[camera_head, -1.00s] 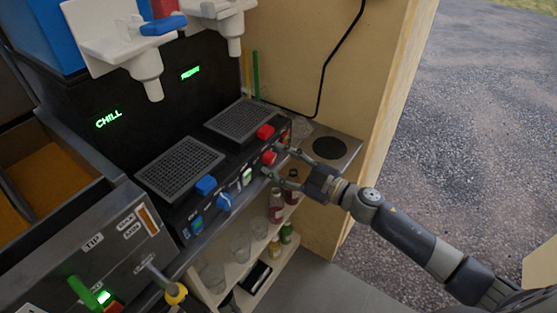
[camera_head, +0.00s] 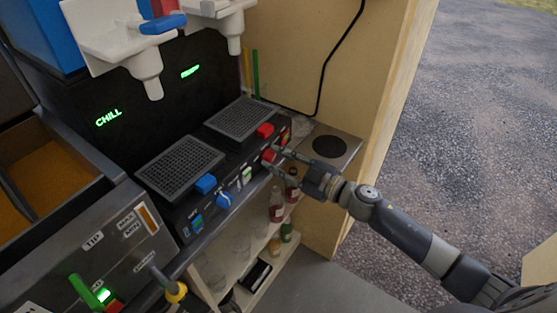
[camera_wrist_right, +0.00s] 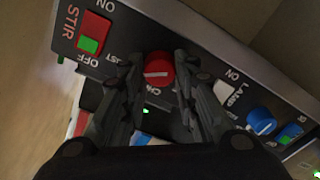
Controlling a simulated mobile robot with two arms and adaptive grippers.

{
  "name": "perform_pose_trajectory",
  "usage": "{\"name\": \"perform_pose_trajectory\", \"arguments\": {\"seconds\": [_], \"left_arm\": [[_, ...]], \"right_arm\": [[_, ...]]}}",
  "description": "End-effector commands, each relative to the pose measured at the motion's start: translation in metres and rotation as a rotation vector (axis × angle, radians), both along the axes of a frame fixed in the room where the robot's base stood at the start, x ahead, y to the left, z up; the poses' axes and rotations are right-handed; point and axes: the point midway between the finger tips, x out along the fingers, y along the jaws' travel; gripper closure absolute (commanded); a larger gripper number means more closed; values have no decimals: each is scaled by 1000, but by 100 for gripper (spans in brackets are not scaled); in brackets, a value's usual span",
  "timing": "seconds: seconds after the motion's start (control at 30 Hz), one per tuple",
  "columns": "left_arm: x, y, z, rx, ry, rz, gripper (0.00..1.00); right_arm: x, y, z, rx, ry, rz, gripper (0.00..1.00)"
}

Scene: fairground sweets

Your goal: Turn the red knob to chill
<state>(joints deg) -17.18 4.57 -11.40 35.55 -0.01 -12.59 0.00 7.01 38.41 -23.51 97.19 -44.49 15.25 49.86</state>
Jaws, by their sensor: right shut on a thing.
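The red knob (camera_head: 269,155) sits on the front panel of the black machine, toward its right end. In the right wrist view the red knob (camera_wrist_right: 158,68) shows between the two fingers, with a pale line across its face. My right gripper (camera_head: 276,160) is at the front panel, its fingers shut on the knob's sides; it also shows in the wrist view (camera_wrist_right: 157,85). Lettering around the knob is partly hidden by the fingers. A green display (camera_head: 190,71) above the right-hand grate is too blurred to read. My left gripper is not in view.
A left-hand display (camera_head: 108,117) reads CHILL. A blue knob (camera_head: 225,200) and a white switch (camera_head: 246,176) sit left of the red knob. A red-and-green STIR switch (camera_wrist_right: 93,35) is beside it. Bottles (camera_head: 277,205) stand on the shelf below my gripper.

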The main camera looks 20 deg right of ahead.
Motion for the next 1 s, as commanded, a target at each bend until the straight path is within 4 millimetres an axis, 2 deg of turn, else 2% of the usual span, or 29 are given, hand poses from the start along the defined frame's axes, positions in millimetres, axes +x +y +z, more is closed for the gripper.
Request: {"name": "perform_pose_trajectory", "arguments": {"seconds": [0.27,1.0], "left_arm": [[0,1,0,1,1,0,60],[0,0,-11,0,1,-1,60]], "right_arm": [[0,0,0,-133,-104,0,96],[-1,1,-3,-648,-505,0,96]]}}
